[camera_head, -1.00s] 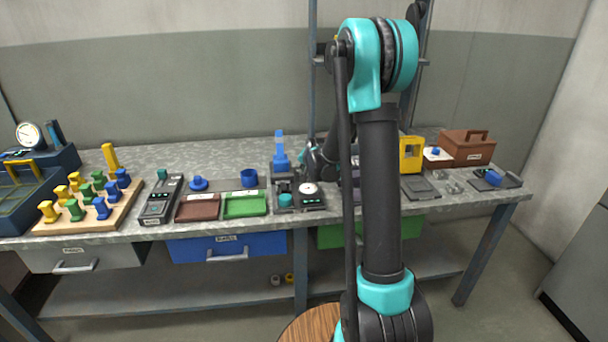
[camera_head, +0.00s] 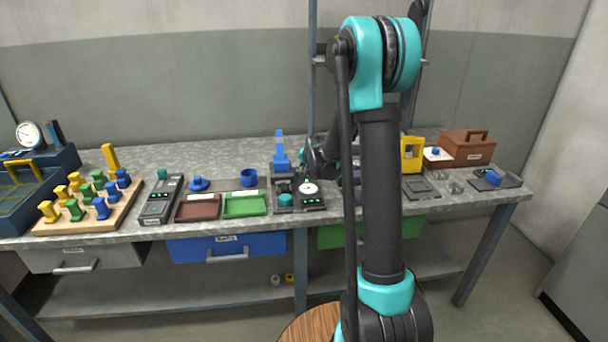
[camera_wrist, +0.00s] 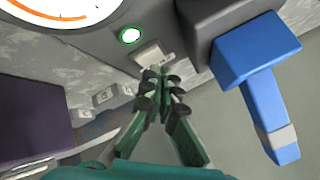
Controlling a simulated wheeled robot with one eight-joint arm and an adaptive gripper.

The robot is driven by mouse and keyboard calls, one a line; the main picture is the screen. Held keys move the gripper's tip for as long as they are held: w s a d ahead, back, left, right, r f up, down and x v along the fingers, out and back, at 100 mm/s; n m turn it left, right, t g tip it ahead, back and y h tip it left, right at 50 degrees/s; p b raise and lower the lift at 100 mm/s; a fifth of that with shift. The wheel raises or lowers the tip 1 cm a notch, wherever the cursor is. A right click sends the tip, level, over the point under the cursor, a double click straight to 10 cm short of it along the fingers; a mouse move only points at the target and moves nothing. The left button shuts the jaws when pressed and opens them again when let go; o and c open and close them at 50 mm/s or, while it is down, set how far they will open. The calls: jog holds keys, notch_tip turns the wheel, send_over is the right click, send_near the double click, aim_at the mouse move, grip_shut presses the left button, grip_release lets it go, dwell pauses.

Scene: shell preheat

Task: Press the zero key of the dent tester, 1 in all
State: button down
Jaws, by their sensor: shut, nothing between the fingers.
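The dent tester, a dark unit with a round white dial (camera_head: 308,188), stands on the bench just right of the teal-topped unit. In the wrist view, a large white dial with an orange arc (camera_wrist: 60,8) fills the upper left, with a lit green round lamp (camera_wrist: 130,36) beside it. A pale square key-like plate (camera_wrist: 150,53) lies beyond my fingertips; I cannot read a zero mark. My gripper (camera_wrist: 163,74) is shut and empty, its tips close to this plate; contact cannot be told. In the head view, my gripper (camera_head: 312,174) is just behind the dial, partly hidden.
A blue upright handle (camera_head: 280,150) stands close left of my gripper; a blue handle also shows in the wrist view (camera_wrist: 262,75). Brown (camera_head: 198,208) and green trays (camera_head: 245,206) lie left of the tester. A yellow frame (camera_head: 411,153) stands to the right.

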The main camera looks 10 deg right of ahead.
jog(key=shift+r, duration=0.25)
jog(key=shift+r, duration=2.55)
jog(key=s+n+g, duration=0.1)
jog(key=s, duration=0.6)
jog(key=s+d+f+n, duration=0.1)
jog(key=s, duration=0.6)
jog(key=s+d+f+n+g, duration=0.1)
jog(key=s+n, duration=0.1)
jog(key=s, duration=0.5)
jog(key=shift+s+d+f+g+h, duration=0.1)
jog(key=shift+s+d+g+h, duration=0.05)
jog(key=shift+d+g+h, duration=0.15)
jog(key=s+f+n+g, duration=0.1)
jog(key=s+f+n, duration=0.1)
jog(key=s, duration=0.7)
jog(key=s+d+f+n+g, duration=0.1)
jog(key=s+f, duration=0.3)
jog(key=s, duration=0.6)
jog(key=shift+s+d+f+n, duration=0.2)
jog(key=shift+s+f+n, duration=0.1)
jog(key=shift+n, duration=0.1)
jog(key=shift+r, duration=0.1)
